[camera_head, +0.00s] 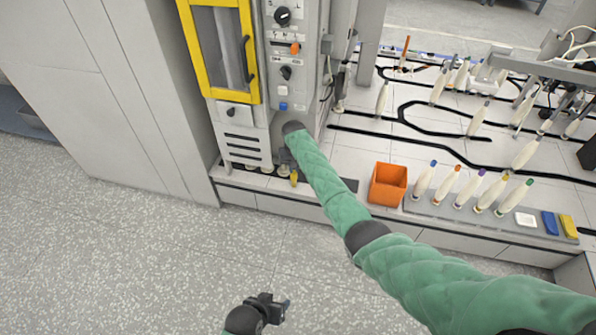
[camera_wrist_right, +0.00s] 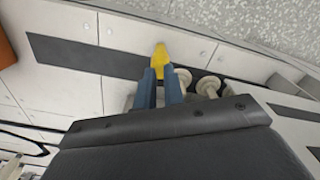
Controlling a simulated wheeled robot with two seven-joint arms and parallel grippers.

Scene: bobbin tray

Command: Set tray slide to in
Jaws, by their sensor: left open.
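A yellow tab (camera_head: 294,178), which looks like the tray slide's handle, sticks out at the foot of the machine. Pale bobbins (camera_head: 267,168) stand in a row beside it. My right gripper (camera_head: 289,160) is at the tab, partly hidden by its own arm in the head view. In the right wrist view its two blue fingers (camera_wrist_right: 161,75) point at the yellow tab (camera_wrist_right: 160,58), with their tips at its near end. Whether they clamp it I cannot tell. My left gripper (camera_head: 280,308) is open and empty over the floor, away from the machine.
The machine (camera_head: 243,120) has a yellow-framed door (camera_head: 219,50) and knobs. An orange bin (camera_head: 388,184) and several bobbins with coloured tips (camera_head: 465,188) stand to the right on the low platform. The speckled floor (camera_head: 150,260) in front is clear.

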